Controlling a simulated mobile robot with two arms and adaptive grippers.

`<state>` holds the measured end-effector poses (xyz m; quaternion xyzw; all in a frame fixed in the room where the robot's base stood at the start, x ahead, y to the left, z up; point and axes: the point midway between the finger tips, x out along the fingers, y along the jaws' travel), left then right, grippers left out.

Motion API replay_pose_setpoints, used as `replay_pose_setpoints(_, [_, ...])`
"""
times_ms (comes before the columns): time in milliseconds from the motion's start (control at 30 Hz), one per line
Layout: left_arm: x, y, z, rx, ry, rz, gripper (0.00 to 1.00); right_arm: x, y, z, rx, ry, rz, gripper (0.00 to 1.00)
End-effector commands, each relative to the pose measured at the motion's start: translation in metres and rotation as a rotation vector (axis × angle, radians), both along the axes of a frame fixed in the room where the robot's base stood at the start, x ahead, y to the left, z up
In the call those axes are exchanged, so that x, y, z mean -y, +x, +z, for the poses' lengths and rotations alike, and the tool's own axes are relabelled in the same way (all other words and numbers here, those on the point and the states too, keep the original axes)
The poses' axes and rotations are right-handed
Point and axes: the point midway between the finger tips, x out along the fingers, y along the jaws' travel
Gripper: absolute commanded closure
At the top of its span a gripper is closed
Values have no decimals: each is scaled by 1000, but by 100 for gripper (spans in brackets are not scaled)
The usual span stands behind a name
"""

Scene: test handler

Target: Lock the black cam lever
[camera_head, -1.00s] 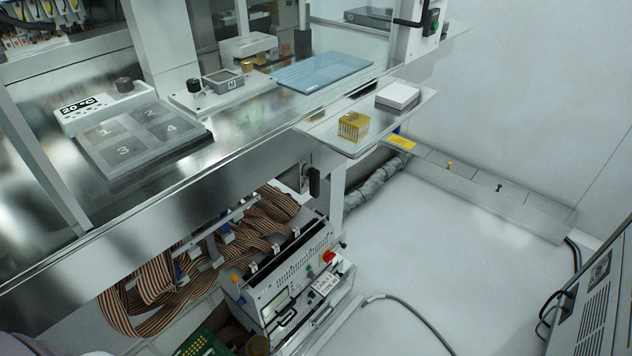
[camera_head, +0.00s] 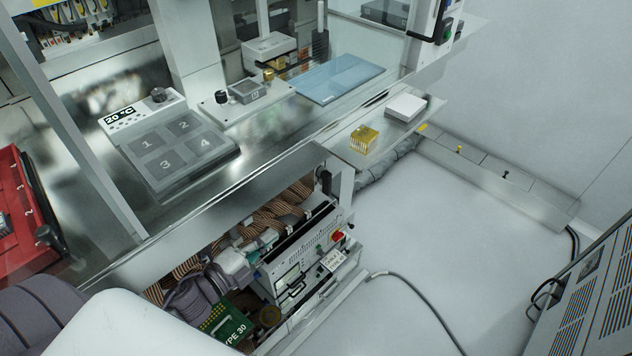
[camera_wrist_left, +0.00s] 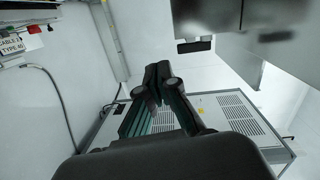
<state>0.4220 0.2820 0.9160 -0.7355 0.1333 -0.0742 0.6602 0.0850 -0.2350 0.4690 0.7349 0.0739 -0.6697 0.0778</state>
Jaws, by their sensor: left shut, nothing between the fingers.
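A black upright lever-like handle (camera_head: 323,182) stands at the front edge of the machine, above the tester, in the head view. I cannot tell for sure that it is the cam lever or whether it is locked. In the left wrist view, a dark bar (camera_wrist_left: 194,46) sits under the machine body, ahead of and above my fingers. My left gripper (camera_wrist_left: 158,78) is shut and empty, with its fingertips together and apart from that bar. In the head view my left arm (camera_head: 195,298) reaches in from the lower left, below the machine's deck; its fingertips are not clear there. My right gripper is not in view.
The tester (camera_head: 300,265) with a red button and ribbon cables (camera_head: 275,212) sits under the deck. A green board (camera_head: 228,325) lies near my arm. A red box (camera_head: 18,205) stands at left. A vented cabinet (camera_head: 590,300) is at right. The floor between is mostly clear, with one hose.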

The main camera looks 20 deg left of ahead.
Motion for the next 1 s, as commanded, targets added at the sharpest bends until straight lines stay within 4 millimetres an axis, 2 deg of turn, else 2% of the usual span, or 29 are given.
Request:
replay_pose_setpoints(33, [4,-1,21,36,31,-26,100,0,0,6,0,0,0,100])
replay_pose_setpoints(100, [9,-1,37,74,66,-52,100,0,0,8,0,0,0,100])
replay_pose_setpoints(200, [12,-2,48,100,90,-68,100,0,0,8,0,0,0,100])
replay_pose_setpoints(633, [14,3,50,103,90,-70,100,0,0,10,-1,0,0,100])
replay_pose_setpoints(767, [20,19,52,106,89,-71,100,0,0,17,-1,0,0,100])
replay_pose_setpoints(1000, [38,67,54,106,87,-68,100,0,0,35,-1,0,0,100])
